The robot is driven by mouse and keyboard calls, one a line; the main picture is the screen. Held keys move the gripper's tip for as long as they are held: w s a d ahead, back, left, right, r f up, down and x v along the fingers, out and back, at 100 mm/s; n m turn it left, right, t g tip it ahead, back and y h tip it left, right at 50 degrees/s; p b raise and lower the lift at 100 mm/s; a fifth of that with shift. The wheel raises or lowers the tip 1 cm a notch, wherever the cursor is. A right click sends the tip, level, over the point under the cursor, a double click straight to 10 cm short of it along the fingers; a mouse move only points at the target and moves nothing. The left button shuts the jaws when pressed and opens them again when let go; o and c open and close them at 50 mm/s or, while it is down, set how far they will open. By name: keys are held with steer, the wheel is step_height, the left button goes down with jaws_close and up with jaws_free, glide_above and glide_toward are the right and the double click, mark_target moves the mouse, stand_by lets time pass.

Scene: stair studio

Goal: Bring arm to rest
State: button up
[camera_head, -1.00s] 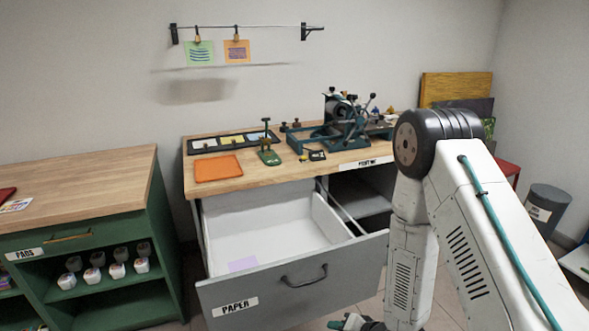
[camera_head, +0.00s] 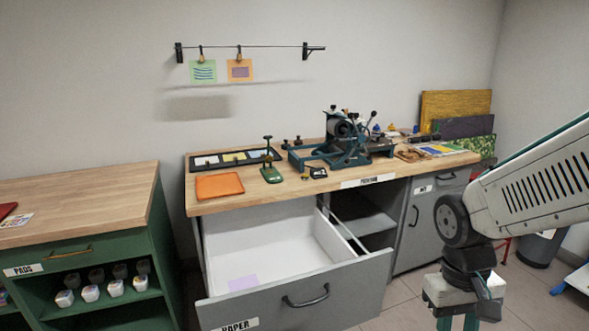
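My arm comes in from the right edge in the head view and bends down at a dark joint. My gripper (camera_head: 458,322) hangs below it at the bottom right, in front of the cabinets and apart from them. Its fingers are mostly cut off by the bottom edge, so I cannot tell whether it is open or shut. The grey drawer (camera_head: 352,290) labelled PAPER is pulled out, with a light purple sheet (camera_head: 243,284) lying inside it.
The wooden worktop (camera_head: 300,192) carries a teal press (camera_head: 345,140), a green stamp tool (camera_head: 269,170) and an orange sheet (camera_head: 219,186). A green cabinet (camera_head: 165,250) with several small pots stands left. Two cards hang from a wall rail (camera_head: 255,46). Some floor is clear right of the drawer.

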steer(key=s+r+t, duration=0.1)
steer(key=s+r, duration=0.3)
steer(key=r, duration=0.2)
steer(key=s+r+t+y, duration=0.1)
steer(key=s+r+t, duration=0.1)
steer(key=r, duration=0.4)
steer(key=shift+s+a+r, duration=0.25)
steer(key=shift+s+r, duration=0.1)
steer(key=shift+s, duration=0.55)
